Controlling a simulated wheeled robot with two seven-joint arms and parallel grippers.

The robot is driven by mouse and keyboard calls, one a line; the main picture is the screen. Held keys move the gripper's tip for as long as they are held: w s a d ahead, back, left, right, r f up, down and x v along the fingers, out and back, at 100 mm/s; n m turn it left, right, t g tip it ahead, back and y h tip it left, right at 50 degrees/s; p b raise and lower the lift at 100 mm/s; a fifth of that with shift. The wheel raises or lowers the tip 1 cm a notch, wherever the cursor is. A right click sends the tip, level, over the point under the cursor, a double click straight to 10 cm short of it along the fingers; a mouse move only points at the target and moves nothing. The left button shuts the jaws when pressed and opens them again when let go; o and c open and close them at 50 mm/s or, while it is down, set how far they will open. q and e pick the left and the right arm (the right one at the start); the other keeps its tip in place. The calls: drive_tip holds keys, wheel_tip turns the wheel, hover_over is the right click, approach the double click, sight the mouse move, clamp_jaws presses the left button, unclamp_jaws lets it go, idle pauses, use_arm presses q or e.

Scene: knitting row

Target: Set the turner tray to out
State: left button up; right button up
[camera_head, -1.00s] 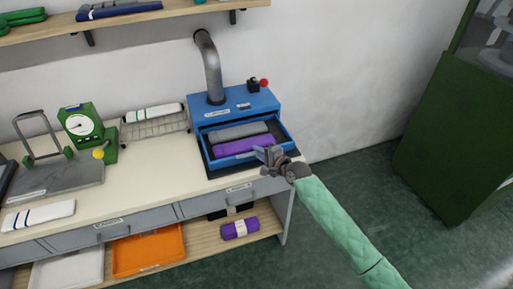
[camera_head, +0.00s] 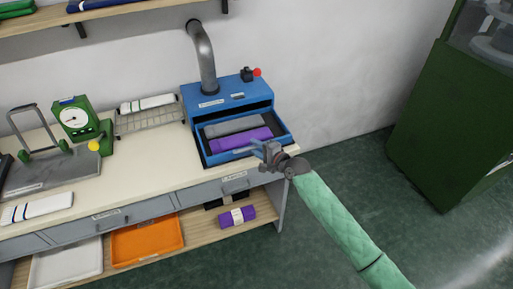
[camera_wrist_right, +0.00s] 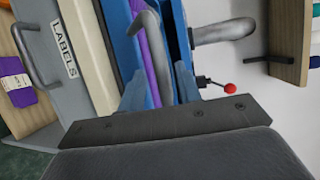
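The turner is a blue box (camera_head: 228,90) at the right end of the workbench. Its blue tray (camera_head: 283,141) is pulled out at the front and holds a grey roll (camera_head: 234,125) and a purple roll (camera_head: 238,140). My right gripper (camera_head: 258,148) is at the tray's front edge. In the right wrist view a grey bar handle (camera_wrist_right: 153,50) lies between the fingers of the right gripper (camera_wrist_right: 160,82), which stand apart with gaps beside the bar. Whether a finger touches the bar is unclear. My left gripper is out of view.
A wire rack (camera_head: 150,120) and a green dial scale (camera_head: 78,118) stand left on the bench. An orange tray (camera_head: 147,241) and a purple roll (camera_head: 237,216) are on the lower shelf. A green cabinet (camera_head: 440,120) stands right; the floor between is clear.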

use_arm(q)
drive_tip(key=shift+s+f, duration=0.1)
use_arm(e)
drive_tip(key=shift+w, duration=0.1)
